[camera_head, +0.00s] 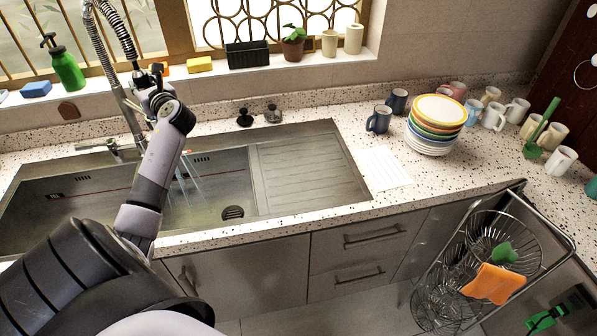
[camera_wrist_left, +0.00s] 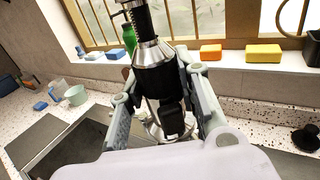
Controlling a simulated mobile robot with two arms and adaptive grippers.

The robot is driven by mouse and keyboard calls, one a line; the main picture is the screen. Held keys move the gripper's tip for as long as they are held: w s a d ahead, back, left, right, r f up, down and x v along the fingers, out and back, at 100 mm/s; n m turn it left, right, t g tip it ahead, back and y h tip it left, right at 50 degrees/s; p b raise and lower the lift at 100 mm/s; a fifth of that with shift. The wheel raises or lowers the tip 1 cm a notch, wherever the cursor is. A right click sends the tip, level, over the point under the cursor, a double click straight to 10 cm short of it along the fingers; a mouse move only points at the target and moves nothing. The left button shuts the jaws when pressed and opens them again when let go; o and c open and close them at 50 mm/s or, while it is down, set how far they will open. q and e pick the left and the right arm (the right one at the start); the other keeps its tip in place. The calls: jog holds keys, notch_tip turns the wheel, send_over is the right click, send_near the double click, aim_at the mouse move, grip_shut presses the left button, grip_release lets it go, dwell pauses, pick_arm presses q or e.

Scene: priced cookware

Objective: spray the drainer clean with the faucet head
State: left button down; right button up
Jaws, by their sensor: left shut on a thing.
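My left gripper (camera_head: 158,78) is over the left part of the sink, in front of the window. In the left wrist view its fingers (camera_wrist_left: 160,90) are shut on the black and silver faucet head (camera_wrist_left: 157,70). The spring hose (camera_head: 118,30) of the faucet rises above the gripper. Thin pale blue water streams (camera_head: 187,178) fall from beneath the hand into the steel basin (camera_head: 222,190). The ribbed drainer (camera_head: 307,168) lies to the right of the basin, and the streams do not reach it. No clear dirt shows on it. My right gripper is not in view.
Stacked plates (camera_head: 437,118), mugs (camera_head: 379,120) and a white ribbed mat (camera_head: 382,168) are on the counter to the right. A wire rack (camera_head: 520,240) with an orange cloth (camera_head: 493,284) stands at lower right. Sponges (camera_head: 199,65) and a green bottle (camera_head: 66,70) line the sill.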

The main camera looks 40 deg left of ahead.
pick_arm(q)
jog(key=shift+p, duration=0.3)
dwell(0.4)
jog(key=shift+f, duration=0.15)
dwell(0.3)
jog(key=shift+f+b, duration=1)
jog(key=shift+f, duration=0.9)
jog(key=shift+f, duration=0.15)
jog(key=c, duration=1.1)
grip_release()
jog(key=o, duration=0.6)
